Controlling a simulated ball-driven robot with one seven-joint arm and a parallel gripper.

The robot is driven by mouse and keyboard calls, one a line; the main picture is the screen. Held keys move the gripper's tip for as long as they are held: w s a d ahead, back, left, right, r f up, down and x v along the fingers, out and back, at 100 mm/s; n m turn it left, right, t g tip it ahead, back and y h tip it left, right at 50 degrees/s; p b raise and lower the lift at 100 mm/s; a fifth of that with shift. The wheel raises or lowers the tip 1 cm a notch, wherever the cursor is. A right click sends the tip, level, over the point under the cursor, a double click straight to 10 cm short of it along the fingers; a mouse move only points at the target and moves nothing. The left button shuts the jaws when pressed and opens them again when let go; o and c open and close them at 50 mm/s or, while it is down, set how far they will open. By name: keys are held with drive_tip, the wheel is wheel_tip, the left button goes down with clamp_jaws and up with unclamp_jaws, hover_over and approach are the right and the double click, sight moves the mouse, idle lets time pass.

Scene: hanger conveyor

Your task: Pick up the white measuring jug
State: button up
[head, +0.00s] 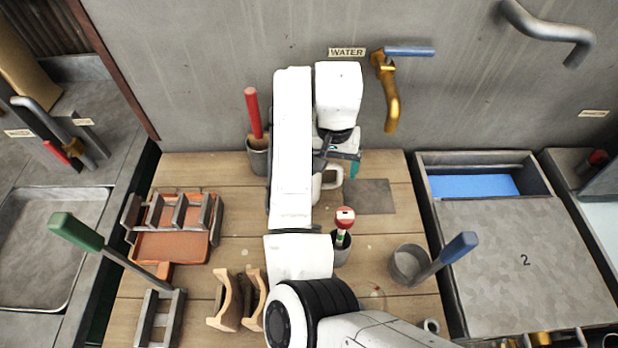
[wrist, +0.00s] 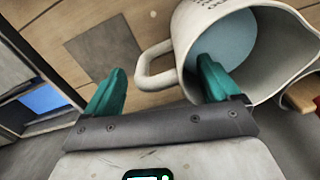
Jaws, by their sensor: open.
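The white measuring jug (wrist: 285,50) fills the upper right of the wrist view, with its mouth towards the camera and a pale blue inside bottom. Its looped handle (wrist: 155,68) points left. My gripper (wrist: 160,82) is open, with its teal fingers on either side of the handle in the picture. The right finger overlaps the jug's mouth; I cannot tell whether it touches the wall. In the head view, the jug (head: 340,179) shows only partly beside my arm, just below my gripper (head: 347,162).
A grey pot with a red-handled tool (head: 254,115) stands left of my arm. A grey mat (head: 370,196) lies right of the jug. A red-topped tool (head: 344,217) stands in a cup nearer. A brass tap (head: 390,95) hangs from the wall behind.

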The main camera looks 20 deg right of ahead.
drive_tip(key=shift+f, duration=0.2)
drive_tip(key=shift+c, duration=0.3)
drive_tip(key=shift+r, duration=0.1)
clamp_jaws()
idle(0.3)
